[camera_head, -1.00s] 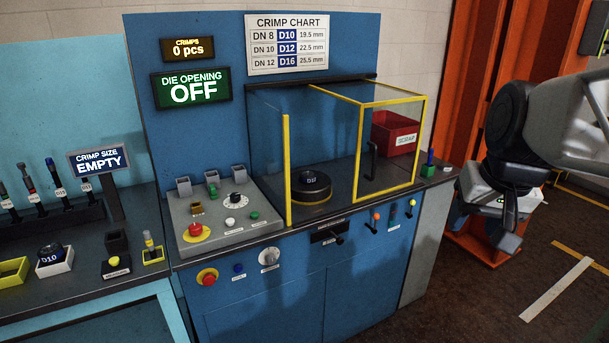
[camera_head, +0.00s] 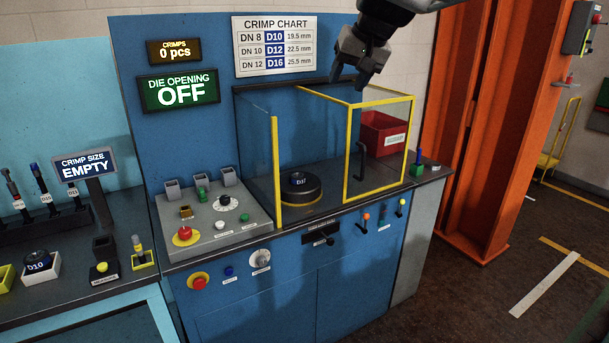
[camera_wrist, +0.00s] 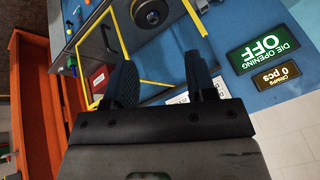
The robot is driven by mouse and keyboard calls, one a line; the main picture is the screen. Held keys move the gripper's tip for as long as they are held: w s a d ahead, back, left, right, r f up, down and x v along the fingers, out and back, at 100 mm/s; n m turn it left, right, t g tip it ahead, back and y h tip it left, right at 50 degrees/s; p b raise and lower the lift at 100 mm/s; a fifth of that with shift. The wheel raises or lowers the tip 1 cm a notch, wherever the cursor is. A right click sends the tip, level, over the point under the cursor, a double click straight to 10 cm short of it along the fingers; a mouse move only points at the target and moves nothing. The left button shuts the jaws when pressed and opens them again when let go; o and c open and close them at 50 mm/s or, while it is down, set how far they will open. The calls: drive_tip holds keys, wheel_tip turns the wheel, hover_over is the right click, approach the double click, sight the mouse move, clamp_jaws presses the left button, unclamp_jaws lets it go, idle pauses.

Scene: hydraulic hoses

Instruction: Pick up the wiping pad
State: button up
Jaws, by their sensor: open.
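A small green block with a blue upright handle (camera_head: 417,166) stands at the right end of the bench top, just right of the yellow-framed guard. It may be the wiping pad, but I cannot tell for sure; nothing else in view is clearly a pad. In the wrist view it shows small at the upper left (camera_wrist: 71,62). My gripper (camera_head: 349,80) is above the guard's top edge, left of and higher than the green block. In the wrist view its two fingers (camera_wrist: 160,62) are apart with nothing between them.
The yellow-framed clear guard (camera_head: 381,101) stands below my gripper, with a red bin (camera_head: 383,134) and a black round die (camera_head: 300,186) behind it. The crimp chart (camera_head: 275,46) is on the blue panel to the left. An orange column (camera_head: 482,130) rises right of the bench.

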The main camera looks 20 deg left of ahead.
drive_tip(key=w+a+r+n+y, duration=0.1)
drive_tip(key=w+a, duration=0.2)
drive_tip(key=a, duration=0.3)
drive_tip(key=w+a+r, duration=0.1)
drive_tip(key=w+a, duration=0.3)
drive_tip(key=a, duration=0.2)
drive_tip(key=n+g+h, duration=0.3)
drive_tip(key=n+h, duration=0.1)
drive_tip(key=h, duration=0.2)
hover_over(201, 190)
wheel_tip(201, 190, down, 39)
drive_tip(key=shift+d+f, duration=0.1)
drive_tip(key=shift+f, duration=0.3)
drive_tip(key=shift+f, duration=1.25)
